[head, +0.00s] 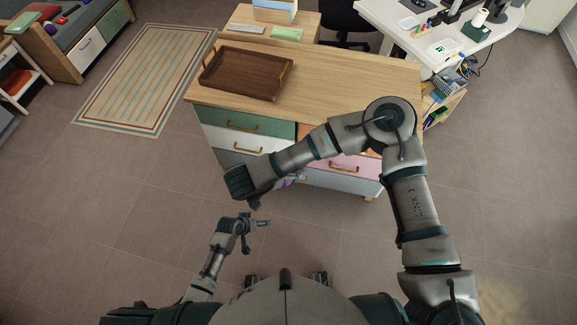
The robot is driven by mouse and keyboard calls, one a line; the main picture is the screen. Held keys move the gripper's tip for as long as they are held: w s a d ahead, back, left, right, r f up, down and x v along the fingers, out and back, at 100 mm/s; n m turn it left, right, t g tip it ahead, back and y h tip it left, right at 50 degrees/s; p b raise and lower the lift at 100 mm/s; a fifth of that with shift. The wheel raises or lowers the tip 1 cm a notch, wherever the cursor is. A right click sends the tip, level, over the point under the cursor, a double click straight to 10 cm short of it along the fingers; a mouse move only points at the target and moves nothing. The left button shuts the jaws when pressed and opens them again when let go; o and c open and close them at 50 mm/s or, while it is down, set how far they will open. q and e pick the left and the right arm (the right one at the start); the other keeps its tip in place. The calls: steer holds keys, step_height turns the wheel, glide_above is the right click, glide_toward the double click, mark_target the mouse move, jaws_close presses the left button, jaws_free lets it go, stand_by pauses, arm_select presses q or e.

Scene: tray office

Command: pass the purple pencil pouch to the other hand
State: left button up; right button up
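A small purple patch (290,182) shows just below my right forearm, in front of the dresser. It may be part of the purple pencil pouch, but the arm hides most of that spot and I cannot tell. My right gripper (254,202) is at the end of the arm that reaches across to the left. Its fingers are mostly hidden under the wrist, so its grip is unclear. My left gripper (256,232) is just below it, apart from it, with its fingers spread and nothing visible between them.
A wooden dresser (350,75) with coloured drawers stands ahead, a brown tray (245,73) on its top left. A white desk (400,22) is at the back right. A striped rug (148,75) lies at the left. The floor (110,200) at the left is clear.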

arm_select(q)
steer(key=s+a+f+y, duration=0.1)
steer(key=s+a+f, duration=0.2)
steer(key=s, duration=0.5)
steer(key=s+a+f+m+g+y, duration=0.1)
steer(key=s+a+f, duration=0.3)
steer(key=s, duration=0.3)
steer(key=s+a+f+g+y, duration=0.1)
steer(key=s+a+f+y, duration=0.1)
steer(key=s, duration=0.6)
step_height(320, 180, down, 2)
steer(key=shift+s+a+f+m, duration=0.2)
steer(key=shift+s+a+m, duration=0.15)
steer(key=shift+a, duration=0.5)
steer(key=shift+w, duration=0.1)
